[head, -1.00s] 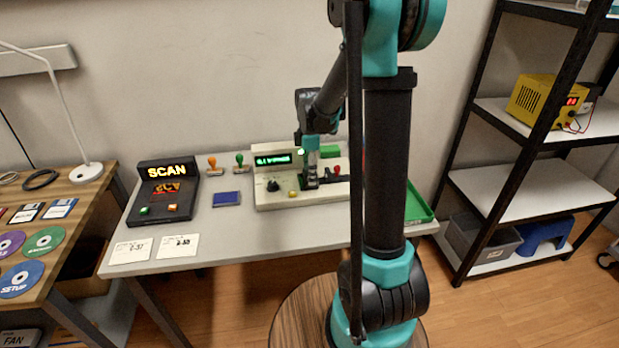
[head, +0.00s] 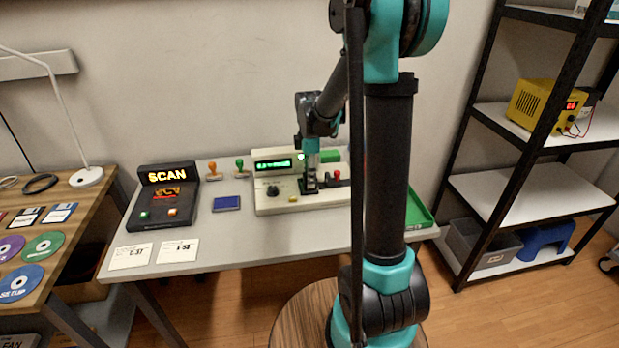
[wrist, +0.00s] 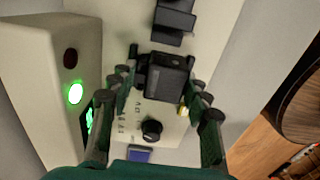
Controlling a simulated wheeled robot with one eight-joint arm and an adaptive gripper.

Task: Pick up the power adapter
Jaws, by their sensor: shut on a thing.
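The power adapter (wrist: 168,74) is a small black block between my gripper's fingers in the wrist view. It is on or just above the cream tester (head: 275,203); I cannot tell whether it touches. My gripper (wrist: 162,82) points down over the tester and is shut on the adapter, fingers on both sides of it. In the head view my gripper (head: 310,181) is small, at the tester's middle, and the adapter is hard to separate from the dark fingers.
The tester has a lit green lamp (wrist: 75,93), a black knob (wrist: 152,130) and a red-topped lever (head: 337,174). A black SCAN unit (head: 165,196), a blue pad (head: 227,203) and stamps stand left. A green tray (head: 419,212) is right.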

